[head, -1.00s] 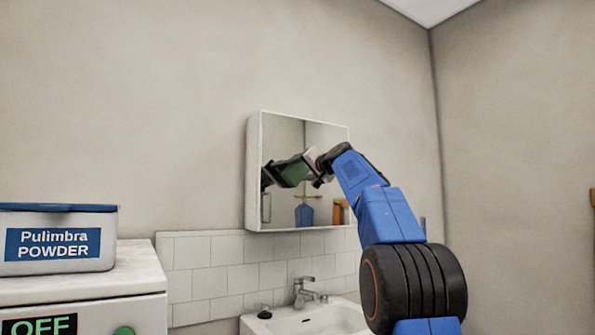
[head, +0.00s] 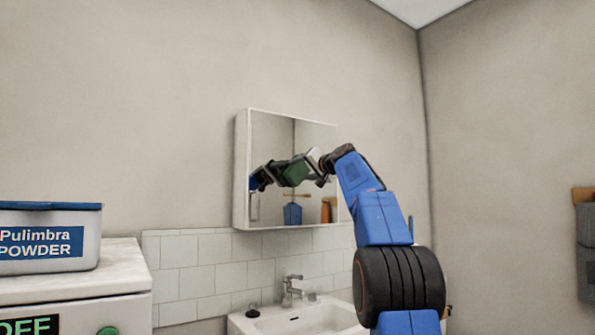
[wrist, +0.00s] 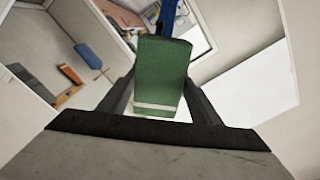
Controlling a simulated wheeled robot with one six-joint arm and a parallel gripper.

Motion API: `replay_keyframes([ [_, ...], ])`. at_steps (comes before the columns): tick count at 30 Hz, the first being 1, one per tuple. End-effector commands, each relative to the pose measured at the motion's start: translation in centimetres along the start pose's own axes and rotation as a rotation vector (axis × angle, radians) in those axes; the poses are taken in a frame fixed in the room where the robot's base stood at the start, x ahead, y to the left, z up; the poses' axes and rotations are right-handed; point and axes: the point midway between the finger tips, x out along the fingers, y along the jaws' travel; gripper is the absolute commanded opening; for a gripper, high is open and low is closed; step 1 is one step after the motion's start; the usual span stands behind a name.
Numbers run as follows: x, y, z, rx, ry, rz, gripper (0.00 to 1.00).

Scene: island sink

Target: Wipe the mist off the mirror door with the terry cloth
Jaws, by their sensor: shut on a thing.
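The mirror door (head: 271,137) is the front of a white wall cabinet above the sink. Its glass looks mostly clear and reflects the room and my arm; I cannot make out mist on it. My gripper (head: 318,167) is in front of the glass, near the middle of the door. In the wrist view my gripper (wrist: 160,92) is shut on the green terry cloth (wrist: 162,65), a thick block with a pale band. The cloth also shows in the head view (head: 297,173), overlapping its reflection. I cannot tell whether it touches the glass.
A white sink (head: 300,322) with a tap (head: 291,290) stands below the cabinet. A powder box (head: 45,245) sits on a white appliance (head: 85,278) at left. A grey towel (head: 587,250) hangs at the right edge. White tiles (head: 205,255) line the wall.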

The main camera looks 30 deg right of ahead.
Motion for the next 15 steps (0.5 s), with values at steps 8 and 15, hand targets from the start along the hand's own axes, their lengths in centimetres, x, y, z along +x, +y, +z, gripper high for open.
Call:
replay_keyframes([
  [8, -0.1, 0.9, -0.9, -0.001, -0.001, 0.000, 0.40],
  [15, 0.0, 1.9, -1.7, 0.000, 0.001, 0.001, 0.40],
])
